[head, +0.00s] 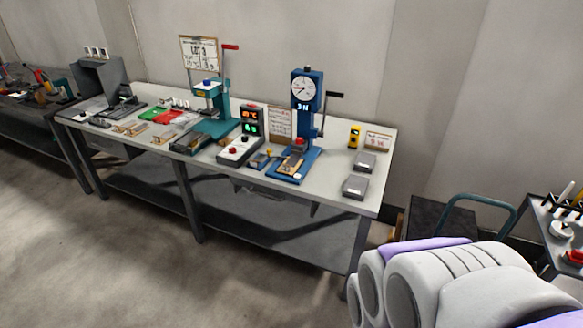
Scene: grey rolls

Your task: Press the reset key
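A workbench (345,152) stands along the wall in the head view. On it is a blue press (306,125) with a round dial, a small display reading about 3 N and a crank handle at its side. Left of it, a light control box (228,158) carries small red and green buttons, with a dark display unit (252,121) behind it showing red and green digits. A small box with a yellow knob (268,152) sits between them. No label legible here marks which key is the reset key. My arm's white and purple casing fills the lower right; my gripper is not visible.
A teal press (214,112) with a red lever stands farther left, near red and green trays. Two grey blocks (355,187) lie at the bench's right end. A cart with a blue-green handle (485,200) stands to the right. Floor in front of the bench is clear.

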